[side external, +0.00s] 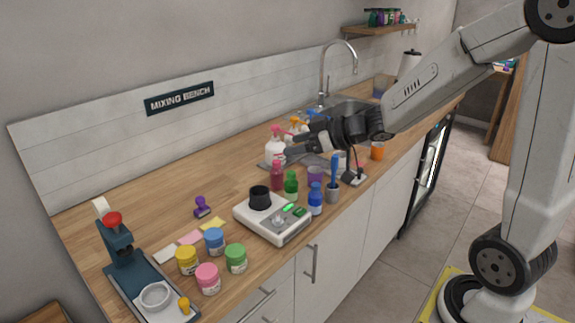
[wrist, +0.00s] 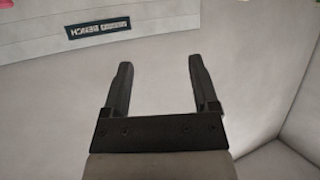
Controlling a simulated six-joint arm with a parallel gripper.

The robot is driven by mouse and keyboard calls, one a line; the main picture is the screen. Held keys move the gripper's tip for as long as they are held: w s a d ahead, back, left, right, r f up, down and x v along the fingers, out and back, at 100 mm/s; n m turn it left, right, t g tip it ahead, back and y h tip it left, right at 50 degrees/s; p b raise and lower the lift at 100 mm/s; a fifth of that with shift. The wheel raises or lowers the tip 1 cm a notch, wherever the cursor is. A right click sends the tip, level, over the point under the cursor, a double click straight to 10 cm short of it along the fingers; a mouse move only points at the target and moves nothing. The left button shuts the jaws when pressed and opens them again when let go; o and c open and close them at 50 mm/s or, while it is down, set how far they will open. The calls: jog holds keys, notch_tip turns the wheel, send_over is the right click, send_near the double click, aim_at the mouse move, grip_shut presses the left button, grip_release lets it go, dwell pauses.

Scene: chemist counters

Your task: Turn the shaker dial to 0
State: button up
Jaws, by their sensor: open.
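The shaker (side external: 272,218) is a white box on the wooden counter, with a black round cup holder on top. Its dial (side external: 278,220) is a small grey knob on the front part, beside a lit green display (side external: 288,208). The dial's setting is too small to read. My gripper (side external: 288,143) is up and behind the shaker, above the counter, pointing left toward the wall, well apart from the dial. In the wrist view my gripper (wrist: 165,75) is open with nothing between the fingers; the shaker is not in that view.
A white spray bottle (side external: 275,148) is near my gripper. A blue press (side external: 120,245) is at far left.

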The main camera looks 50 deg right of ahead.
jog(key=w+d+f+m+g+h, duration=0.1)
jog(key=w+d+f+m+h, duration=0.1)
jog(key=w+d+m+h, duration=0.4)
jog(key=m+g+y, duration=0.4)
jog(key=m+g, duration=0.4)
jog(key=g, duration=0.6)
send_near(278, 218)
jog(key=shift+w+d+f, duration=0.25)
jog(key=shift+d+f, duration=0.2)
jog(key=shift+f, duration=0.35)
jog(key=shift+s+a+r+g, duration=0.1)
jog(key=shift+a+g, duration=0.2)
jog(key=shift+a, duration=0.3)
jog(key=shift+x, duration=3.9)
